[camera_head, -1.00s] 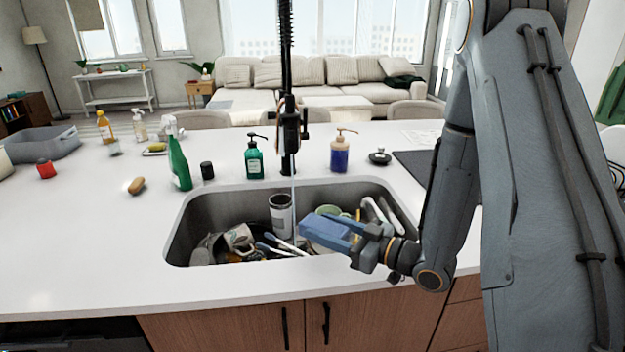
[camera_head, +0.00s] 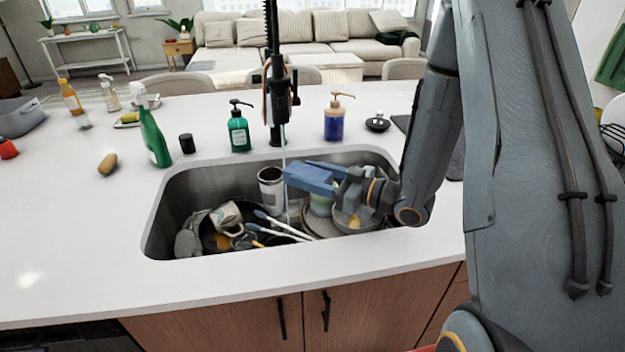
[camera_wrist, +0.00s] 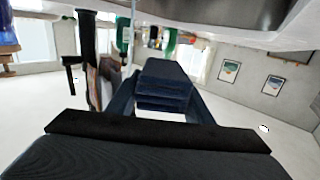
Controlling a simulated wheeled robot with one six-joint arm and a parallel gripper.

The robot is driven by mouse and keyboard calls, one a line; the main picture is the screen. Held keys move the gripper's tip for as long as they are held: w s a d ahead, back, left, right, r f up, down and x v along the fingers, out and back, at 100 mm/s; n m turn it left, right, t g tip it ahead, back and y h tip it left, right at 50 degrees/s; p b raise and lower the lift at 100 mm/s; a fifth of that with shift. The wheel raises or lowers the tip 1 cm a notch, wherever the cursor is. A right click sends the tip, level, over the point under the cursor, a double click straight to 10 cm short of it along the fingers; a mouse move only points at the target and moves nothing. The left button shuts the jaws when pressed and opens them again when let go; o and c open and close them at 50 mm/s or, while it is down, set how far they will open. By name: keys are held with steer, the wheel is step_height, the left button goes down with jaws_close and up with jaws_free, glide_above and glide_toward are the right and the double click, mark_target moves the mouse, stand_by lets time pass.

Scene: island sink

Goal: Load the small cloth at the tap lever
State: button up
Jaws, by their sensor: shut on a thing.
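A small blue folded cloth (camera_head: 308,180) is in my gripper (camera_head: 328,177), whose jaws are shut on it. The cloth is over the back middle of the sink, below the black tap (camera_head: 279,92). Its left end is at the thin water stream (camera_head: 284,150); I cannot tell whether the water hits it. In the wrist view the cloth (camera_wrist: 165,85) shows stacked dark folds between the jaws. The tap (camera_wrist: 88,55) stands to its left there. A brownish strip (camera_head: 266,102) hangs by the tap; the lever itself is not clear.
The sink (camera_head: 168,215) holds a white tumbler (camera_head: 270,190), bowls, a mug and utensils. The counter in front is clear.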

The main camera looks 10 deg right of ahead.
mark_target(313, 177)
steer(key=w+a+f+b, duration=0.1)
steer(key=w+f+b, duration=0.1)
steer(key=w, duration=0.8)
steer(key=shift+w+a+b, duration=0.15)
steer(key=shift+a+b, duration=0.2)
steer(key=shift+b, duration=0.55)
steer(key=shift+s+d+p, duration=0.2)
steer(key=shift+s+p, duration=0.2)
steer(key=shift+s, duration=0.9)
steer(key=shift+s+d+p, duration=0.25)
steer(key=shift+s+p, duration=0.2)
steer(key=shift+s, duration=0.9)
steer(key=shift+s+d+p, duration=0.2)
steer(key=shift+s+p, duration=0.2)
steer(key=shift+s, duration=0.9)
steer(key=shift+s+d+r+p, duration=0.2)
steer(key=shift+s+r+p, duration=0.85)
steer(key=shift+s, duration=0.2)
steer(key=shift+s+d+r+p, duration=0.2)
steer(key=shift+s+r+p, duration=0.75)
steer(key=shift+s+p, duration=0.25)
